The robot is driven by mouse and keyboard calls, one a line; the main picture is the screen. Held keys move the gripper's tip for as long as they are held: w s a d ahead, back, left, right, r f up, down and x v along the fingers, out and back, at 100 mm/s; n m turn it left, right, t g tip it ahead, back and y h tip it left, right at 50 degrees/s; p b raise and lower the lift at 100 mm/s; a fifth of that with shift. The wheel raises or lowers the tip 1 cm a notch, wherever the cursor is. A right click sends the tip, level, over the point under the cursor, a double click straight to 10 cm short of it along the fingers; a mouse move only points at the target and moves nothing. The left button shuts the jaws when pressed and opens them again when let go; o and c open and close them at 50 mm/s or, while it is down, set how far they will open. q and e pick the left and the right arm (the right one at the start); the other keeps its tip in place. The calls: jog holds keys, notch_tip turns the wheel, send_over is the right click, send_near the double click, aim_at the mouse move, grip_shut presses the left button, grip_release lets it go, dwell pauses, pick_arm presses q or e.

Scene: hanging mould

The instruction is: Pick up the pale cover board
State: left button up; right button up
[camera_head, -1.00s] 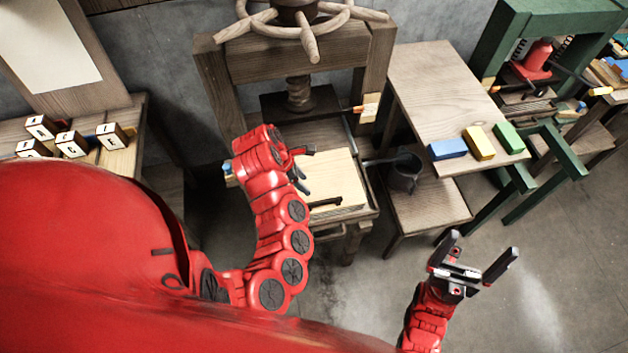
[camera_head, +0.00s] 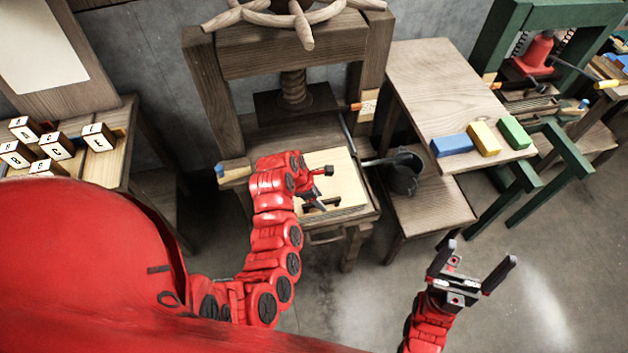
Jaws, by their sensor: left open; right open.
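The pale cover board (camera_head: 343,178) lies flat on the bed of the wooden screw press (camera_head: 228,100), below the screw. My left gripper (camera_head: 322,188) is open and over the board's left part. The arm hides the board's left side, and I cannot tell whether the fingers touch it. My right gripper (camera_head: 470,266) is open and empty above the floor at the lower right, away from the press.
A dark pot (camera_head: 403,176) stands on a low wooden stand right of the press. A side table (camera_head: 432,80) holds blue, yellow and green blocks (camera_head: 482,138). Lettered cubes (camera_head: 57,146) sit on a bench at left. A green press (camera_head: 500,45) stands at right.

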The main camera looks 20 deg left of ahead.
pick_arm(q)
jog(key=shift+x, duration=1.1)
jog(key=shift+f, duration=0.25)
grip_shut()
dwell(1.2)
